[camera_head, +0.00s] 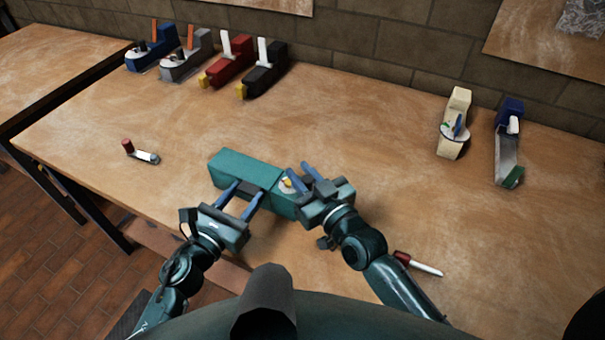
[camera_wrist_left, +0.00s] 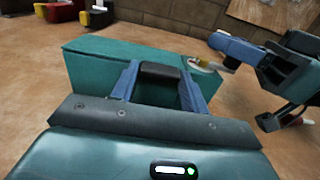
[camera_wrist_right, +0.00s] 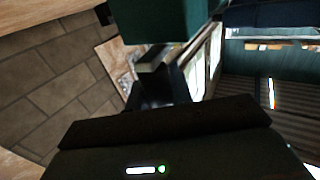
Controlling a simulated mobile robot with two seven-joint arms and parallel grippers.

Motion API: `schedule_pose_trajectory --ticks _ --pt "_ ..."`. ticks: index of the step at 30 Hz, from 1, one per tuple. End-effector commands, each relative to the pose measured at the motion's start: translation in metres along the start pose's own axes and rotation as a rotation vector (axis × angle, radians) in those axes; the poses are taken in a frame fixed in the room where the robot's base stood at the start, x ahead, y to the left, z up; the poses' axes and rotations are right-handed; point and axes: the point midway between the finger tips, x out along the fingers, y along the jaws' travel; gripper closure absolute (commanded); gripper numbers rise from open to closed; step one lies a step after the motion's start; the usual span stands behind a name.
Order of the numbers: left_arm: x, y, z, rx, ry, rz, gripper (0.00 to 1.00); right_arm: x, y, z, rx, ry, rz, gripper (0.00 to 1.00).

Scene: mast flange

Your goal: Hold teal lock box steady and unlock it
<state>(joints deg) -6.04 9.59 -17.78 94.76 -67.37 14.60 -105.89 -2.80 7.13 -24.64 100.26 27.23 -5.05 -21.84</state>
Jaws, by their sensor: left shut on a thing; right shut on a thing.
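The teal lock box (camera_head: 240,166) lies on the wooden workbench in the middle of the head view. A pale round dial with a yellow piece (camera_head: 287,182) sits on its right part; it also shows in the left wrist view (camera_wrist_left: 203,63). My left gripper (camera_head: 247,191) is shut on the box's dark handle (camera_wrist_left: 162,72), with one blue finger on each side. My right gripper (camera_head: 298,182) is shut at the dial, on the yellow piece, most of which its fingers hide. In the right wrist view the grip is too dark to make out.
Blue, grey, red and black devices (camera_head: 228,62) stand at the back left of the bench (camera_head: 360,130). A cream device (camera_head: 455,122) and a navy-grey one (camera_head: 509,145) stand at the right. A red-capped piece (camera_head: 140,152) lies left; a red-handled tool (camera_head: 417,263) lies near my right arm.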

Motion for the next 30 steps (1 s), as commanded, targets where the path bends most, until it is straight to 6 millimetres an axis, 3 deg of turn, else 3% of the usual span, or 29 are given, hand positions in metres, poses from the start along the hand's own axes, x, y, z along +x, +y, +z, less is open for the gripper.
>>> schedule_pose_trajectory --ticks 6,30 --pt "-0.0001 0.0002 -0.0002 0.000 0.000 0.000 0.89 -0.0002 0.0001 0.0002 0.000 0.000 0.000 1.00" --pt "-0.0001 -0.0002 -0.0003 0.000 0.001 -0.001 0.89 0.0028 0.0035 -0.0002 0.001 0.000 -0.155 1.00"
